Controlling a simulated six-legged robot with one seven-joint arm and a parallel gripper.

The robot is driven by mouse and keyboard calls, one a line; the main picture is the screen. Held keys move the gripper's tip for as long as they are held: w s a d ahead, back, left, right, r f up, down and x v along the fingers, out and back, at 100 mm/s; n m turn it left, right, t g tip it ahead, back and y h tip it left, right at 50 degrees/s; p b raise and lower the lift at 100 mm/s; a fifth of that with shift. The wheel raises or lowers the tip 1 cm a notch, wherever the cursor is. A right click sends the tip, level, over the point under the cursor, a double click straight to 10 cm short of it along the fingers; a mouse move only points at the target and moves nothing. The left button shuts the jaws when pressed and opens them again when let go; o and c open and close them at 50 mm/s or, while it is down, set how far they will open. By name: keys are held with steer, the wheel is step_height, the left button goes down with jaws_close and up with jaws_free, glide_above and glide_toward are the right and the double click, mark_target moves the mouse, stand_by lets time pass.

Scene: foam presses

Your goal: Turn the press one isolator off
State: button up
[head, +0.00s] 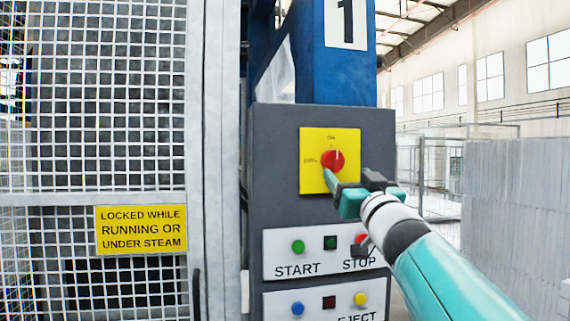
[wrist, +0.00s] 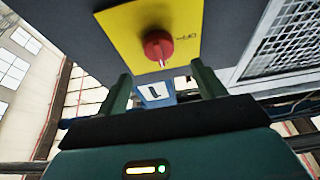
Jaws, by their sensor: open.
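The press one isolator is a red rotary knob (head: 333,160) on a yellow plate (head: 313,178), with ON marked above it. Its white pointer line stands upright, toward ON. The knob also shows in the wrist view (wrist: 157,45), ahead of the fingers, with an OFF mark beside it on the yellow plate (wrist: 122,22). My gripper (head: 345,180) is at the plate's lower right, just below the knob in the head view. In the wrist view my gripper (wrist: 160,88) has its two green fingers wide apart with nothing between them. I cannot tell the exact gap to the knob.
Below, the grey cabinet (head: 275,125) carries START (head: 298,246) and STOP (head: 361,239) buttons, with blue and yellow buttons lower down. A mesh guard (head: 110,130) with a LOCKED WHILE RUNNING sign (head: 141,229) stands left. White foam blocks (head: 520,200) stand right.

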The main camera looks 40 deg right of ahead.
mark_target(337, 163)
steer(key=x, duration=0.7)
steer(key=shift+w+d, duration=0.1)
steer(key=shift+w, duration=0.1)
steer(key=c, duration=1)
